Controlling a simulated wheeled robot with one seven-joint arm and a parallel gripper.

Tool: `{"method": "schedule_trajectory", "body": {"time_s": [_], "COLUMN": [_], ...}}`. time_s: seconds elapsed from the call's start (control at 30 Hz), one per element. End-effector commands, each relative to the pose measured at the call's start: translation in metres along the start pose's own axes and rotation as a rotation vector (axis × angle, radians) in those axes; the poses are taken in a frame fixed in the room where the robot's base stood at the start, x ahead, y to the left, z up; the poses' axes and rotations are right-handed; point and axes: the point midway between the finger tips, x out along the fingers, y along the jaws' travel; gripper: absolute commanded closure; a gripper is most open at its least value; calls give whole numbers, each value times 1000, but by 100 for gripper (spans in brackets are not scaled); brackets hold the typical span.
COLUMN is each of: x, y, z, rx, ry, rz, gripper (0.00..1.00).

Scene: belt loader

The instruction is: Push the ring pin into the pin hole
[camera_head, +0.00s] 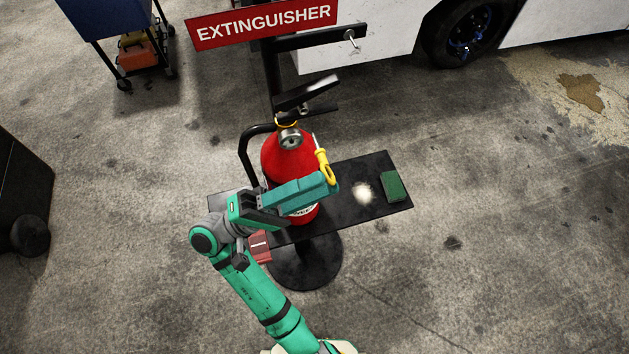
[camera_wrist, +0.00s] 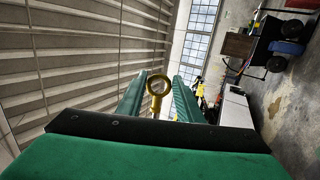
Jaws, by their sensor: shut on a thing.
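The ring pin (camera_head: 321,160) is yellow with a pale thin tip, which points up and slightly left. My gripper (camera_head: 327,182) is shut on it, to the right of the red fire extinguisher (camera_head: 285,160). In the wrist view the pin's ring (camera_wrist: 149,85) shows between the two green fingers of my gripper (camera_wrist: 159,88). The extinguisher stands upright, with black levers (camera_head: 306,93) and a round gauge (camera_head: 290,138) at its top. The pin is apart from the levers, below and right of them. I cannot make out the pin hole.
The extinguisher stands on a black stand shelf (camera_head: 345,212). A green block (camera_head: 394,186) and a pale spot lie on its right side. A red EXTINGUISHER sign (camera_head: 262,22) and a black arm with a hook (camera_head: 320,38) hang above. A blue cart (camera_head: 105,15) stands back left.

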Motion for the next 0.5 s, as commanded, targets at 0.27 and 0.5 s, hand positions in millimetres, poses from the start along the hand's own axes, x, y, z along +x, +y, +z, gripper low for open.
{"method": "schedule_trajectory", "body": {"time_s": [0.27, 0.5], "x": [-2, -3], "y": [0, 0], "z": [-8, -28], "rx": [2, 3], "ry": [-6, -6], "rz": [-1, -2], "gripper": [99, 99]}}
